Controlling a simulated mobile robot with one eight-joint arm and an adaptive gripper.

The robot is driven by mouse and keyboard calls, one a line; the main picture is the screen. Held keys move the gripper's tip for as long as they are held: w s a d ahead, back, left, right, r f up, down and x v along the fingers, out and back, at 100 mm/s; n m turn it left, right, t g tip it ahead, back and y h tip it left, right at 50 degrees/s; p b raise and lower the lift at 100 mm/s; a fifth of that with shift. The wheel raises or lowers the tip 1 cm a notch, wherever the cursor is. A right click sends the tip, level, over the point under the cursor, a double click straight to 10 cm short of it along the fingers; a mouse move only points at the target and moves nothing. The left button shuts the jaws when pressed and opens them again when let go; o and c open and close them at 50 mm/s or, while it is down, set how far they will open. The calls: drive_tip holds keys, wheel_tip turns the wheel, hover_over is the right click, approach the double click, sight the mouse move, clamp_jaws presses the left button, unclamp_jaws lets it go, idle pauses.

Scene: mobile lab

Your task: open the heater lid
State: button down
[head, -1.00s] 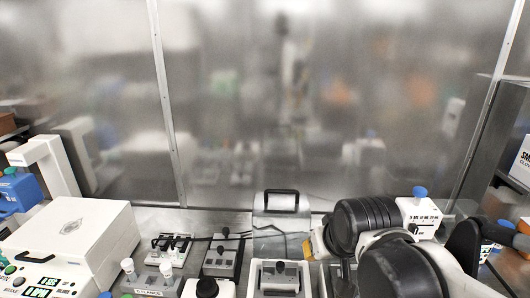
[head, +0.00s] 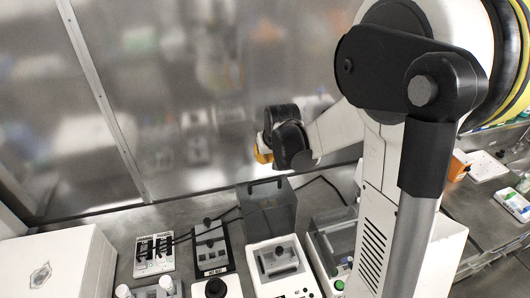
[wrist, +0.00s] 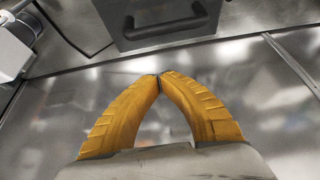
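A grey, box-like lid (head: 262,218) with a black bar handle (head: 265,187) stands behind a white-framed device (head: 284,268) in the head view. I take it for the heater lid; whether it is joined to that device is unclear. In the wrist view the lid (wrist: 135,40) and its handle (wrist: 165,22) are at the top edge. My gripper (wrist: 160,76) has its yellow fingertips together with nothing between them. The tips are apart from the handle in the picture. In the head view, only a bit of the yellow fingers (head: 262,155) shows, behind and above the lid.
A pipette-like rack (head: 154,250) and a dark-based device (head: 211,247) stand left of the lid. A clear-walled box (head: 335,240) is on its right. A large white box (head: 65,265) is at the lower left. A metal wall panel (head: 190,100) rises behind; a cable runs by the lid.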

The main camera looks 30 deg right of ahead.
sight(272, 191)
drive_tip(key=f, duration=0.1)
drive_tip(key=s+f, duration=0.2)
drive_tip(key=shift+a+f, duration=0.3)
drive_tip(key=shift+f, duration=0.2)
drive_tip(key=shift+s, duration=0.15)
drive_tip(key=s, duration=0.1)
drive_tip(key=s+r+t+b, duration=0.1)
drive_tip(key=s+t, duration=0.1)
drive_tip(key=shift+s+a+r, duration=0.25)
drive_tip(key=shift+s+a, duration=0.15)
drive_tip(key=shift+r, duration=0.1)
drive_tip(key=shift+w+d+f, duration=0.1)
drive_tip(key=shift+w+f, duration=0.1)
drive_tip(key=shift+w, duration=0.1)
drive_tip(key=shift+s+r, duration=0.1)
drive_tip(key=shift+s, duration=0.1)
drive_tip(key=shift+w, duration=0.1)
